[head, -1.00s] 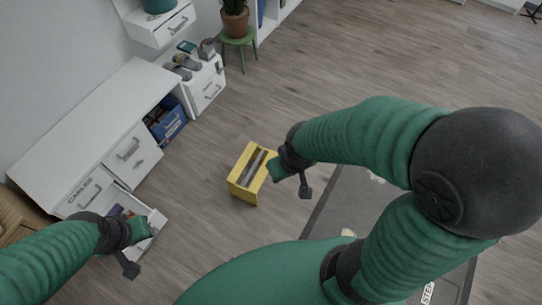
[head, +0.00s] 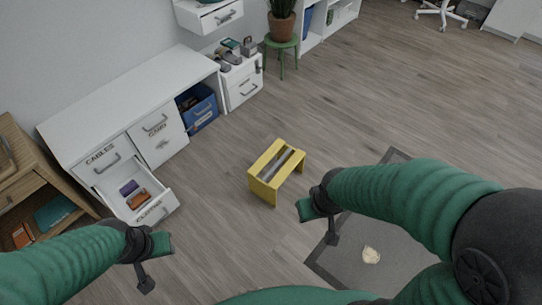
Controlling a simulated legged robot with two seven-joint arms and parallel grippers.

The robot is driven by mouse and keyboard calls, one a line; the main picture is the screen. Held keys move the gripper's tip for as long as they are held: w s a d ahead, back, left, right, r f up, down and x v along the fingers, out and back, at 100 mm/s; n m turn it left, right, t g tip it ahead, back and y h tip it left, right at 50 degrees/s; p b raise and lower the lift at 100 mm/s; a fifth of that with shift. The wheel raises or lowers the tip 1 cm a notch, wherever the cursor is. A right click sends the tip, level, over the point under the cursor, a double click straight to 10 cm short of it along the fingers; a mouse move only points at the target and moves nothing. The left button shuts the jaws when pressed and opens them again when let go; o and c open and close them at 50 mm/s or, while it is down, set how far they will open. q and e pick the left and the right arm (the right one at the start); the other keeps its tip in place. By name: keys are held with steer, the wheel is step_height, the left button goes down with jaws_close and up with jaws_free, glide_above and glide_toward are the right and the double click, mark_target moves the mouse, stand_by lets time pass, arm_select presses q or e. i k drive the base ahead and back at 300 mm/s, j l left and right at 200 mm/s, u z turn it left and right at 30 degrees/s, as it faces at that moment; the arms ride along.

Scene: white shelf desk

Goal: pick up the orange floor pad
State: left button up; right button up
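A small orange-brown item (head: 138,201) lies in the open lower drawer (head: 160,208) of the white desk, beside a purple item (head: 129,187). Another orange item (head: 22,236) sits low in the wooden cabinet at the left edge. I cannot tell which of these is the floor pad. My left gripper (head: 155,262) is in front of the open drawer, apart from it. My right gripper (head: 318,220) is above the floor, right of the yellow stool. Neither gripper visibly holds anything; their finger openings are unclear.
The yellow stool (head: 265,187) stands mid-floor. A grey mat (head: 345,240) with a pale lump (head: 371,255) lies beneath my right arm. A blue bin (head: 203,111) sits under the desk (head: 110,103). The wood floor between desk and stool is clear.

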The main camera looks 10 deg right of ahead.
mark_target(134, 201)
steer(key=i+j, duration=0.3)
steer(key=i, duration=0.2)
steer(key=i+j, duration=0.35)
steer(key=i, duration=0.15)
steer(key=i+j+u, duration=0.1)
steer(key=i+j, duration=0.2)
steer(key=i, duration=0.2)
